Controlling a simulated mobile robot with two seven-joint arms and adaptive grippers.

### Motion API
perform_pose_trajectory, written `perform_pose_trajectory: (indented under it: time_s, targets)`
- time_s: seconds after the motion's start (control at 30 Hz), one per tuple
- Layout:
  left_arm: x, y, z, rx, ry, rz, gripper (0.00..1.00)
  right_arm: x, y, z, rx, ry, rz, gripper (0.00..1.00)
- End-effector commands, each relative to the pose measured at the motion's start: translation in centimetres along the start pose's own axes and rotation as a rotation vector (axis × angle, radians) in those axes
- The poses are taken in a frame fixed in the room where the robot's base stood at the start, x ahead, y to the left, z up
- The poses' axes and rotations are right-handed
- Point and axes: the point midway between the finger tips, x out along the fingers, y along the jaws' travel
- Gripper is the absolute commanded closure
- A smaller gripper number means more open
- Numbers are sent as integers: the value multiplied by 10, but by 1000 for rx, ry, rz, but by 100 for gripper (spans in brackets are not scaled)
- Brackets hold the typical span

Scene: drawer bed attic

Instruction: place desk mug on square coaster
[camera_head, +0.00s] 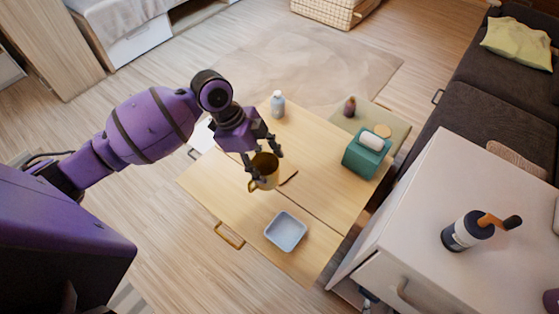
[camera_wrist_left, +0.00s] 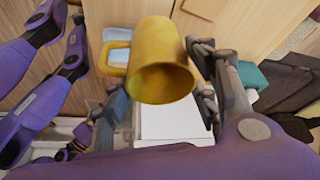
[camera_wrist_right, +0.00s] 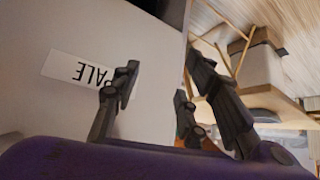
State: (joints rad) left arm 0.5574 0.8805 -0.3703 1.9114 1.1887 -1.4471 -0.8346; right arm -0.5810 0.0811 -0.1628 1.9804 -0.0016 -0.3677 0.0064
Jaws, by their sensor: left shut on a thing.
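The mustard-yellow desk mug (camera_head: 264,183) is in my left gripper (camera_head: 266,164), over the wooden drawer table. In the left wrist view the mug (camera_wrist_left: 160,55) is between the fingers, its open rim facing the camera and its handle to the left. A dark brown flat piece, probably the square coaster (camera_head: 290,178), shows just right of the mug in the head view, partly hidden by it. A brown flat corner (camera_wrist_left: 205,8) also shows at the top of the left wrist view. My right gripper (camera_wrist_right: 160,85) is open and empty beside a pale surface.
A pale blue tray (camera_head: 286,232) lies at the table's front. A white bottle (camera_head: 278,105) stands at the back and a teal tissue box (camera_head: 366,154) at the right. A white cabinet (camera_head: 440,205) stands at the right. In the right wrist view a lettered label (camera_wrist_right: 85,75) is close.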

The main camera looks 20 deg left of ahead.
Motion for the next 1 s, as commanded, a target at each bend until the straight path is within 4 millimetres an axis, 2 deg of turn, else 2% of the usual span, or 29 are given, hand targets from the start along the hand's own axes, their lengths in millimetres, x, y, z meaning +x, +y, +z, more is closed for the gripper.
perform_pose_trajectory:
  time_s: [0.1,0.27,0.4,0.5,0.77,1.0]
  targets:
    - [14,-31,1,-4,3,-1,78,1,0,4,-1,-6,-1,60]
    - [32,-70,5,-5,2,-1,78,2,0,8,-2,-11,0,60]
    - [60,-91,14,-7,2,2,78,4,1,12,-3,-13,3,60]
    - [73,-104,19,-6,1,0,78,5,2,13,-4,-12,4,60]
    - [87,-117,24,-3,0,-1,78,7,2,10,-5,-7,4,60]
    - [115,-118,36,-5,0,-2,78,10,1,12,-3,-9,3,60]
